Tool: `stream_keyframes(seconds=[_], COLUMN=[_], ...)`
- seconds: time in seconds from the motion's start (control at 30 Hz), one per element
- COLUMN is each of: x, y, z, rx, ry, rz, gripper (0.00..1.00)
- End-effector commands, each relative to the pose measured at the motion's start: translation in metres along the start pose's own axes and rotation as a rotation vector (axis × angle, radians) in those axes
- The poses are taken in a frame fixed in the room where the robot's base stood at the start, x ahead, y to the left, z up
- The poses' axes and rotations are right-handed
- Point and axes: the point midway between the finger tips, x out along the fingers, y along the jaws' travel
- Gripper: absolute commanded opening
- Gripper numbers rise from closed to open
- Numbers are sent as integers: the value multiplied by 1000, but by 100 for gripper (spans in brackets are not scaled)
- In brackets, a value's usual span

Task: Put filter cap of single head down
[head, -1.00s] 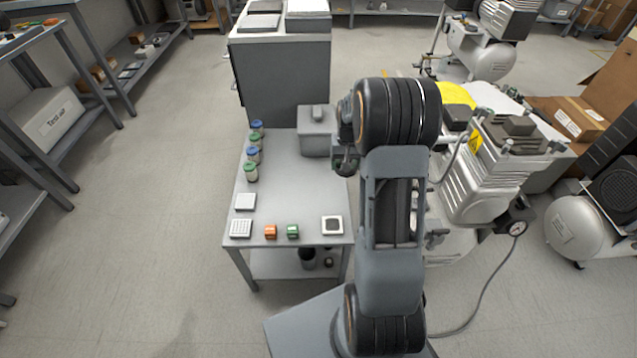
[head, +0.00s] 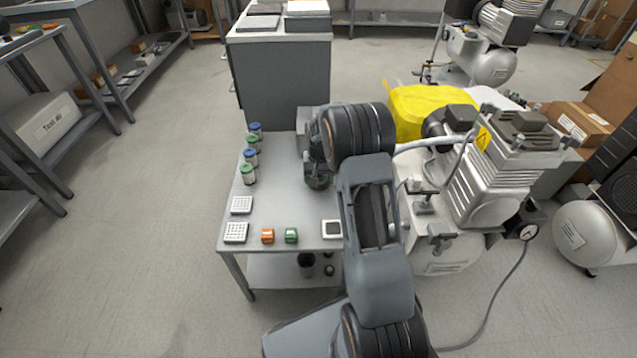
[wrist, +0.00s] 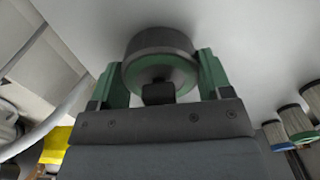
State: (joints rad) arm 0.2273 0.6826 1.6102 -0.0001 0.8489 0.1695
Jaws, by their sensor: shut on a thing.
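The filter cap (wrist: 160,45) is a dark grey round piece with a dark knob on its near side. In the wrist view my gripper (wrist: 160,76) is shut on it, with a green finger on each side. The pale table top lies behind the cap; I cannot tell whether the cap touches it. In the head view my gripper (head: 318,178) is over the right part of the small table (head: 280,215), and my arm hides the cap there. The single-head compressor (head: 490,185) stands to the right of the table.
Several jars with blue and green lids (head: 248,174) line the table's left edge. The table's middle is clear.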

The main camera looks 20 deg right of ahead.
Motion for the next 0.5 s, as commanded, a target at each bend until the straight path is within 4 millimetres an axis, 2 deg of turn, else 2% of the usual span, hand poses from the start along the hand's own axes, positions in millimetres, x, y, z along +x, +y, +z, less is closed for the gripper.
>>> stream_keyframes(seconds=[0.03, 0.07, 0.47, 0.5], x=[10, 11, 13, 13], y=[0, 0, 0, 0], z=[0, 0, 0, 0], rx=[0, 0, 0, 0], ry=[0, 0, 0, 0], rz=[0, 0, 0, 0], gripper=[49, 49, 49, 74])
